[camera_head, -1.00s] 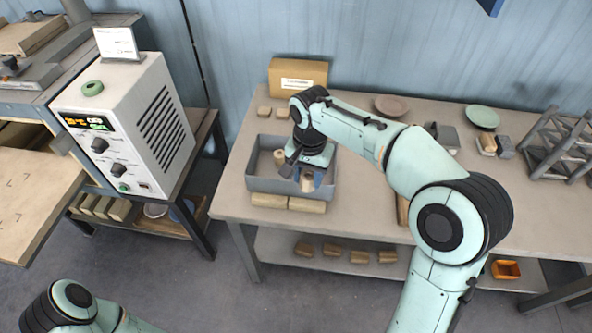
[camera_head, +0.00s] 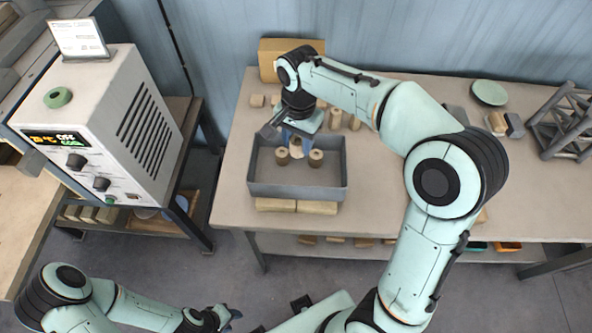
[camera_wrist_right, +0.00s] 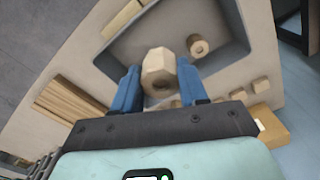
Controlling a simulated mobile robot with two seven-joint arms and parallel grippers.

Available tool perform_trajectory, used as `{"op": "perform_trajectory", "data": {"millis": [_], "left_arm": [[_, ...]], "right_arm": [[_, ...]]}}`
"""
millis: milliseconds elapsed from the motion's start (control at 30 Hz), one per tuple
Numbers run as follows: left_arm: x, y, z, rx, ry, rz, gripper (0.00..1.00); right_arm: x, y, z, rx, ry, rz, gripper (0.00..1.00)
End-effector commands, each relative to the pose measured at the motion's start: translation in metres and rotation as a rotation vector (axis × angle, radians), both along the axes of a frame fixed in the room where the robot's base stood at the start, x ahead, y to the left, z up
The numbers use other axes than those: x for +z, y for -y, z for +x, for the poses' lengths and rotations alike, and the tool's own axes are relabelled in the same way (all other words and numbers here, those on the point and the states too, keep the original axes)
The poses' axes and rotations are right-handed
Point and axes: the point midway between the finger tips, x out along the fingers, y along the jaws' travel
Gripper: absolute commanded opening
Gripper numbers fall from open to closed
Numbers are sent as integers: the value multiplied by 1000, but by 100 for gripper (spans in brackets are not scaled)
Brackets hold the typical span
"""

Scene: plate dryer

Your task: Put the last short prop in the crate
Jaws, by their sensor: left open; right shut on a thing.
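The grey crate (camera_head: 345,180) stands near the left end of the workbench. My right gripper (camera_head: 297,142) is over its back part, pointing down, blue fingers shut on a short tan prop (camera_head: 297,153). The wrist view shows this prop (camera_wrist_right: 158,70) between the fingers; I cannot tell whether it touches the crate floor. Two short props stand in the crate, one at left (camera_head: 283,157) and one at right (camera_head: 316,158). One standing prop (camera_wrist_right: 199,45) shows in the wrist view. My left gripper (camera_head: 228,314) is open and empty at the bottom, away from the bench.
Wooden blocks (camera_head: 317,207) lie along the crate's front. More tan pieces (camera_head: 335,119) stand behind it, partly hidden by my arm. A cardboard box (camera_head: 270,58) is at the back. A green plate (camera_head: 489,93) and a grey rack (camera_head: 565,120) are at right. The control box (camera_head: 110,120) stands left.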

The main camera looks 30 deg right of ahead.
Motion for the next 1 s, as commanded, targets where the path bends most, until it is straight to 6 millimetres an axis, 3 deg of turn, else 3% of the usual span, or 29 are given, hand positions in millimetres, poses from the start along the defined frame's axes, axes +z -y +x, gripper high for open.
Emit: {"op": "perform_trajectory", "data": {"millis": [33,100,333,567,800,1000], "left_arm": [[-6,0,-5,0,-7,0,43],[-9,0,-7,0,-9,0,43],[-16,0,-12,0,-15,0,43],[-18,0,-14,0,-16,0,43],[-21,0,-16,0,-18,0,43],[-22,0,-16,0,-18,0,43]], "right_arm": [[-19,0,-2,0,-9,-1,10],[-38,0,-2,0,-8,-2,10],[-91,0,-1,0,-6,-1,10],[-112,0,0,0,-3,-1,10],[-146,1,-1,0,-3,-1,10],[-152,0,0,0,0,0,10]]}}
